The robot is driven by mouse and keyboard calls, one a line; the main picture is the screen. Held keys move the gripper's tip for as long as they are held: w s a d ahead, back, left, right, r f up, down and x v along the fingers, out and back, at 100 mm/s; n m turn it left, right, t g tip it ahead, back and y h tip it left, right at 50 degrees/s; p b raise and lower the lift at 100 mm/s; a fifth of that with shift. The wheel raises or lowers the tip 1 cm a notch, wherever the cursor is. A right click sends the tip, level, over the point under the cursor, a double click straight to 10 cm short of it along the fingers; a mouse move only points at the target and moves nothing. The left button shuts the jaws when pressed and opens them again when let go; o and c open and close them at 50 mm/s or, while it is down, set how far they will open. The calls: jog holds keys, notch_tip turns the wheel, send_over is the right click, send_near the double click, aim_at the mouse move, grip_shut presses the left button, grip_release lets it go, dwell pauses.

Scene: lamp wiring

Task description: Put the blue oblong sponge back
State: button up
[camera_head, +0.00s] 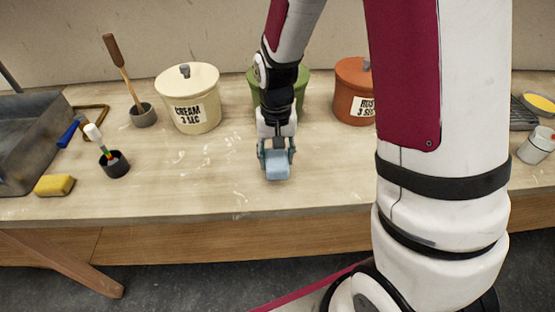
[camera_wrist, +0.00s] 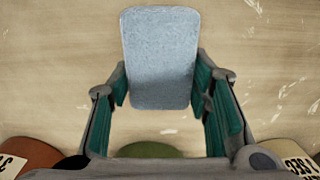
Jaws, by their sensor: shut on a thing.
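The blue oblong sponge (camera_head: 277,166) is held between the fingers of my gripper (camera_head: 276,160), over the front middle part of the wooden table. In the wrist view the light blue sponge (camera_wrist: 160,58) sits between the two green-padded fingers of my gripper (camera_wrist: 162,95), its long side pointing away from the palm. Its far end sticks out past the fingertips. I cannot tell whether the sponge touches the tabletop or hangs just above it.
A cream crock (camera_head: 188,100), a green crock (camera_head: 302,84) partly behind my arm, and a rust crock (camera_head: 352,92) line the back. At left are a grey basin (camera_head: 30,140), a yellow sponge (camera_head: 54,186) and a dark cup (camera_head: 114,165). The table's front middle is clear.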

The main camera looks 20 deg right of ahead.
aim_at(278, 163)
jog(key=shift+w+d+f, duration=0.1)
jog(key=shift+w+d, duration=0.3)
jog(key=shift+w, duration=0.1)
jog(key=shift+f, duration=1.75)
jog(key=shift+f, duration=0.15)
jog(key=o, duration=1.2)
